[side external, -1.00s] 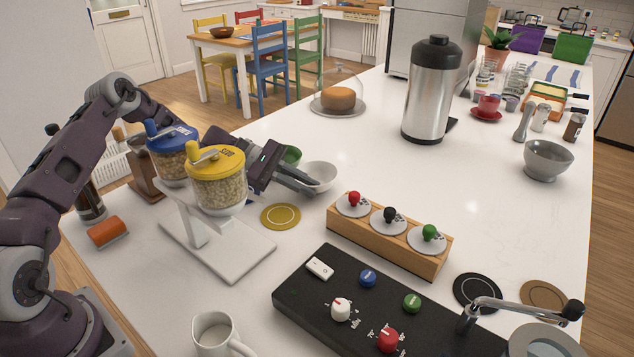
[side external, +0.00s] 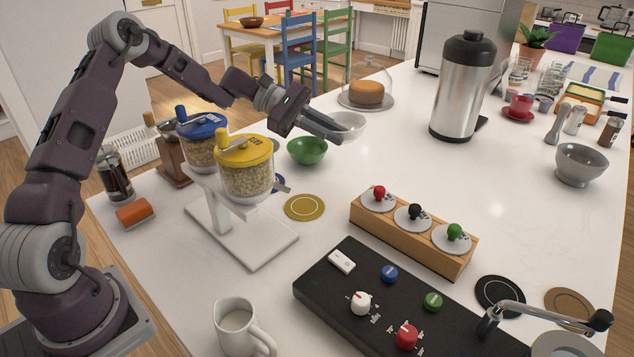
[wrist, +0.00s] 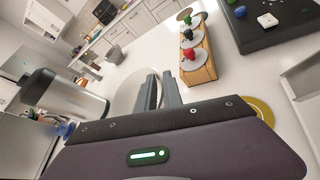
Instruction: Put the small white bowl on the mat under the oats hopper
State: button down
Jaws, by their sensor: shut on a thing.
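The small white bowl (side external: 350,121) is held by its rim in my gripper (side external: 338,136), which is shut on it. The bowl looks raised above the counter, behind the green bowl, and is roughly level. In the wrist view, the white bowl (wrist: 123,97) is partly hidden behind the fingers of my gripper (wrist: 161,82). Two grain hoppers stand on a white stand: one with a yellow lid (side external: 243,150), one with a blue lid (side external: 202,124). Their lid lettering is hard to read.
A green bowl (side external: 307,151) sits close to the hoppers. A wooden block with coloured knobs (side external: 413,230) and a black control panel (side external: 375,300) stand at the right front. A steel dispenser (side external: 463,88) and a cake dome (side external: 366,90) are behind. The yellow mat is bare.

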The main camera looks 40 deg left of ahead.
jog(key=r+n+t, duration=0.1)
jog(key=r, duration=0.2)
jog(key=r+n+t+y, duration=0.1)
jog(key=r, duration=0.2)
jog(key=r+n+t, duration=0.1)
jog(key=r, duration=0.2)
jog(key=shift+s+a+r+y, duration=0.15)
jog(key=shift+s+r+y, duration=0.2)
jog(key=shift+s+y, duration=0.05)
jog(key=s+a+r+n+t+y, duration=0.1)
jog(key=s+r+n+t+y, duration=0.5)
jog(key=s+r+n+y, duration=0.7)
jog(key=n+g+y, duration=0.2)
jog(key=g+y, duration=0.1)
jog(key=y, duration=0.1)
send_over(304, 207)
jog(key=w, duration=0.2)
notch_tip(304, 207, down, 10)
jog(key=d+f+n, duration=0.1)
jog(key=f, duration=0.6)
jog(key=d+f+n+g+y, duration=0.1)
jog(key=f, duration=0.7)
jog(key=d+f+n+y, duration=0.1)
jog(key=d+f, duration=0.1)
jog(key=f, duration=0.6)
jog(key=shift+w+f, duration=0.1)
jog(key=shift+w, duration=0.15)
jog(key=shift+f, duration=0.2)
